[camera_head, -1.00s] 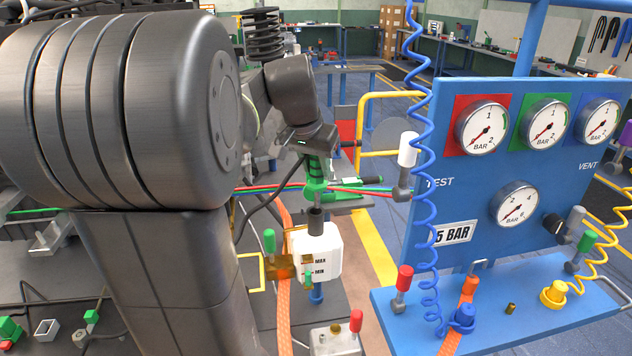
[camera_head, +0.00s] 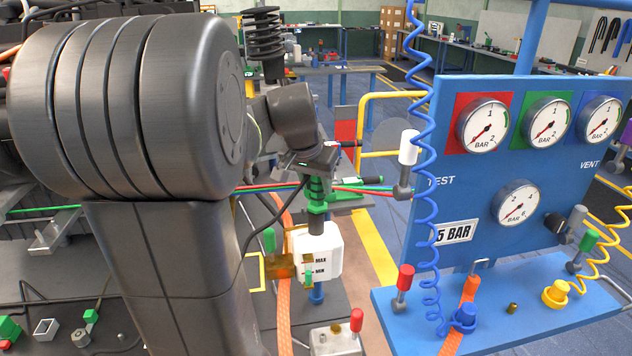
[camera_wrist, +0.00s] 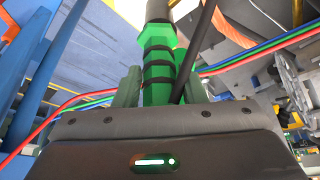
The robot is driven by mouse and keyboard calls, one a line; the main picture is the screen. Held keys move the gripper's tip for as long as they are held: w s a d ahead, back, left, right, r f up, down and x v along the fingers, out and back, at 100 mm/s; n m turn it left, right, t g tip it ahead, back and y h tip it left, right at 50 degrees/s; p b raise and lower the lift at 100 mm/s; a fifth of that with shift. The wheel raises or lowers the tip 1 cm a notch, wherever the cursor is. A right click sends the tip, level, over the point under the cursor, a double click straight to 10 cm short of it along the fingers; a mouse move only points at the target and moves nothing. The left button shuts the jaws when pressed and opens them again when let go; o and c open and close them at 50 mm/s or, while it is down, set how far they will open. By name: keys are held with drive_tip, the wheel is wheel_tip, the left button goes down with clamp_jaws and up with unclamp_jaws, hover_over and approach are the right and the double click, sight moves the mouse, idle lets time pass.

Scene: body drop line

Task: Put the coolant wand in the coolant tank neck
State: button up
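The coolant wand (camera_head: 316,190) is green with dark bands and stands roughly upright in my gripper (camera_wrist: 160,88). In the wrist view, the fingers lie on both sides of the green wand body (camera_wrist: 158,58). The white coolant tank (camera_head: 328,255), marked MAX and MIN, stands directly below in the head view. Its dark upright neck (camera_head: 317,225) meets the lower end of the green wand in the picture. I cannot tell how far the wand's tip is inside the neck. My wrist hides part of the wand's top.
A blue gauge panel (camera_head: 470,190) with a coiled blue hose (camera_head: 424,215) stands to the right. Red, green and blue lines (camera_head: 355,189) run behind the wand. An orange strap (camera_head: 284,310) hangs left of the tank. A small metal box (camera_head: 335,340) sits below.

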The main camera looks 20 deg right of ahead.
drive_tip(key=o, duration=0.3)
drive_tip(key=shift+o, duration=0.2)
drive_tip(key=shift+r+p, duration=0.4)
drive_tip(key=shift+r, duration=0.15)
drive_tip(key=v, duration=1.2)
drive_tip(key=shift+b, duration=0.4)
